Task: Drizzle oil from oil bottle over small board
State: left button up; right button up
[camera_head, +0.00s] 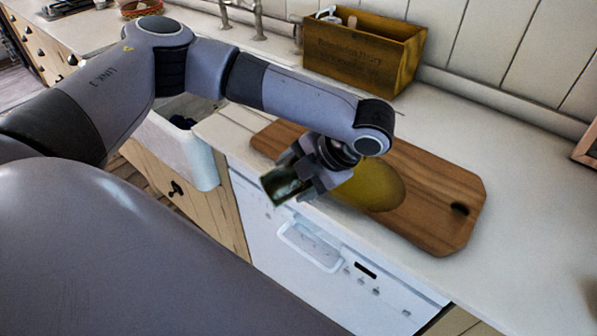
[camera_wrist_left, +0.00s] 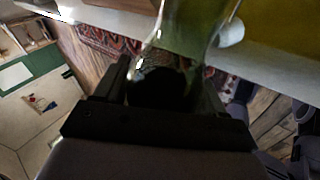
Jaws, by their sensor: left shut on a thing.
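The oil bottle (camera_head: 283,183) is dark green glass. It is tilted, in my left gripper (camera_head: 305,176), near the front edge of the counter. In the left wrist view, the green bottle (camera_wrist_left: 190,25) rises between the fingers of my left gripper (camera_wrist_left: 165,88), which are shut on it. The bottle's mouth cannot be made out. The small board (camera_head: 440,205) is wooden and lies on the counter, partly hidden by my forearm and gripper. A large smooth yellow rounded thing (camera_head: 375,188) shows over the board, just right of the gripper. My right gripper is out of view.
A wooden box (camera_head: 365,55) holding a few things stands by the back wall. A sink (camera_head: 180,145) and taps (camera_head: 258,20) are to its left. A white dishwasher (camera_head: 310,250) is below the counter (camera_head: 530,200), which is clear right of the board.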

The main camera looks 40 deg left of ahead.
pick_arm(q)
jog(key=shift+f, duration=0.15)
jog(key=shift+s+f+g+y, duration=0.15)
jog(key=shift+g+y, duration=0.25)
jog(key=shift+g, duration=0.3)
jog(key=t+h, duration=0.1)
jog(key=t, duration=0.1)
jog(key=r+n+t, duration=0.1)
jog(key=shift+r+t+h, duration=0.1)
jog(key=shift+t+h, duration=0.3)
